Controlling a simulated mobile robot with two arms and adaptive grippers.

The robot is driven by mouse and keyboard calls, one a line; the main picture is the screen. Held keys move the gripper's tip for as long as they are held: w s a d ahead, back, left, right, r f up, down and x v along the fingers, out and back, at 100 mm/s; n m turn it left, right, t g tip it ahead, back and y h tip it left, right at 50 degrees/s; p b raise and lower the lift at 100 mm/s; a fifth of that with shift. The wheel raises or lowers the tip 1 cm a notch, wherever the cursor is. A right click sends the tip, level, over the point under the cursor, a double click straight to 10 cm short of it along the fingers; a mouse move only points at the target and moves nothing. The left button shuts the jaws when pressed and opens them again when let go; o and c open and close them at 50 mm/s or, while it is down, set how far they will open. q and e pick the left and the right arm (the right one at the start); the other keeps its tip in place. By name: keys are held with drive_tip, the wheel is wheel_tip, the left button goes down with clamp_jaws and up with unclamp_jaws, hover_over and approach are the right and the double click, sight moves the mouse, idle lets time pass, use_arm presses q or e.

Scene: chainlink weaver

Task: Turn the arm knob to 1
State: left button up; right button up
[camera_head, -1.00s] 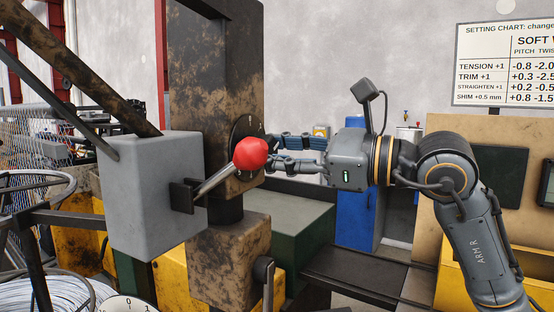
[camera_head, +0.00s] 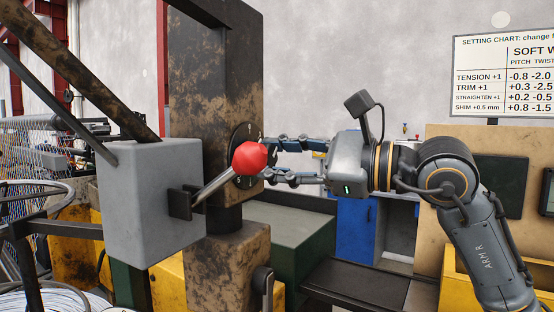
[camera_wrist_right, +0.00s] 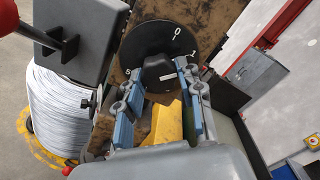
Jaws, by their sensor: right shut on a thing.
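The arm knob is a black grip (camera_wrist_right: 157,70) at the middle of a round black dial (camera_wrist_right: 150,42) in the right wrist view. The digits 0, 1 and 5 show on the dial's rim; a pale mark lies on the knob's face. My right gripper (camera_wrist_right: 162,80) has its two blue-padded fingers on either side of the knob and is shut on it. In the head view the right gripper (camera_head: 267,160) reaches in from the right to the dial (camera_head: 241,132) on the rusty column. A red ball hides part of the dial and the knob there. My left gripper is out of view.
The red ball-ended lever (camera_head: 250,158) sticks out from a grey box (camera_head: 150,200), close in front of the dial. A setting chart (camera_head: 505,75) stands at the right. A wire coil (camera_wrist_right: 58,105) lies left in the right wrist view.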

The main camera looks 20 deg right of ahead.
drive_tip(key=o, duration=1.2)
drive_tip(key=shift+d, duration=0.1)
drive_tip(key=shift+v, duration=5.95)
drive_tip(key=shift+s, duration=0.1)
